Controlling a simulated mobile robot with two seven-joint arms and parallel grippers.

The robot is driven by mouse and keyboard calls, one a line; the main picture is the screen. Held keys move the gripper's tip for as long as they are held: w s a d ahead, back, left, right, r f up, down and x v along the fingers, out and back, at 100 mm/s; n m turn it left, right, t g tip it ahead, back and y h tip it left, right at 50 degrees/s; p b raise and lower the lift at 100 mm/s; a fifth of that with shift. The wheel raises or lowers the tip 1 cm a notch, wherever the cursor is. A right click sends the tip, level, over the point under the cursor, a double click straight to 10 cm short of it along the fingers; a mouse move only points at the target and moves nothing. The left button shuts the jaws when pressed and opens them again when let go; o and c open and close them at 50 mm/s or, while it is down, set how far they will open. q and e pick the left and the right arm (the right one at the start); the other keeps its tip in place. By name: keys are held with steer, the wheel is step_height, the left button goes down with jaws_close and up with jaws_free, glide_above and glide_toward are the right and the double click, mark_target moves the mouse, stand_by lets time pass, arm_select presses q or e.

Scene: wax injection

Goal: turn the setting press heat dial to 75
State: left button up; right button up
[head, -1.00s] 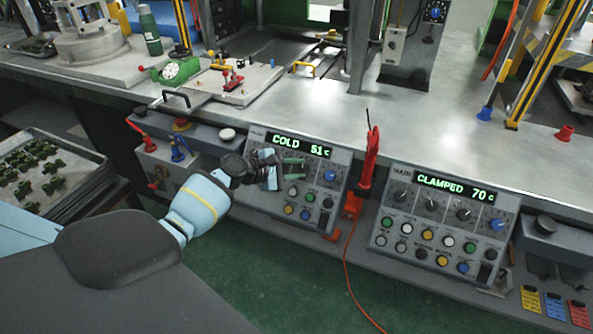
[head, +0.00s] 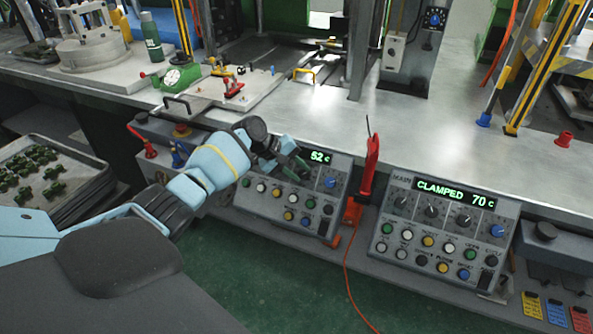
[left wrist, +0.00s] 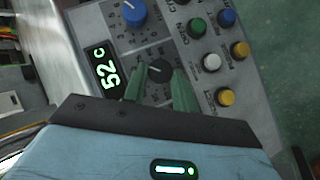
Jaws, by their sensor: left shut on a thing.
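The left control panel (head: 262,204) has a green-lit display (head: 322,158) showing 52 c, with the rest of its text hidden behind my gripper. The display also reads 52 c in the left wrist view (left wrist: 107,78). My left gripper (head: 298,167) is over the dial row. In the left wrist view its two green fingers stand either side of a black dial (left wrist: 159,70), shut on it. A blue dial (left wrist: 133,13) is beside it. I cannot read a dial setting or tell which panel is named the setting press. My right gripper is not in view.
The right panel (head: 448,224) reads CLAMPED 70 c. A red tool (head: 370,165) with an orange cable stands between the panels. The steel bench (head: 330,120) lies behind. A tray (head: 75,195) of green parts is at the left.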

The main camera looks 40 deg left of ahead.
arm_select(q)
steer(key=shift+w+d+r+m+g+y, duration=0.1)
steer(key=shift+m+g+y, duration=0.25)
steer(key=shift+m, duration=0.25)
steer(key=shift+d+m+g+y, duration=0.1)
steer(key=shift+m+g+y, duration=0.15)
steer(key=shift+m+g, duration=0.3)
steer(key=shift+m+y, duration=0.3)
steer(key=shift+m, duration=0.05)
steer(key=o, duration=1)
steer(key=shift+c, duration=0.2)
steer(key=shift+r, duration=0.1)
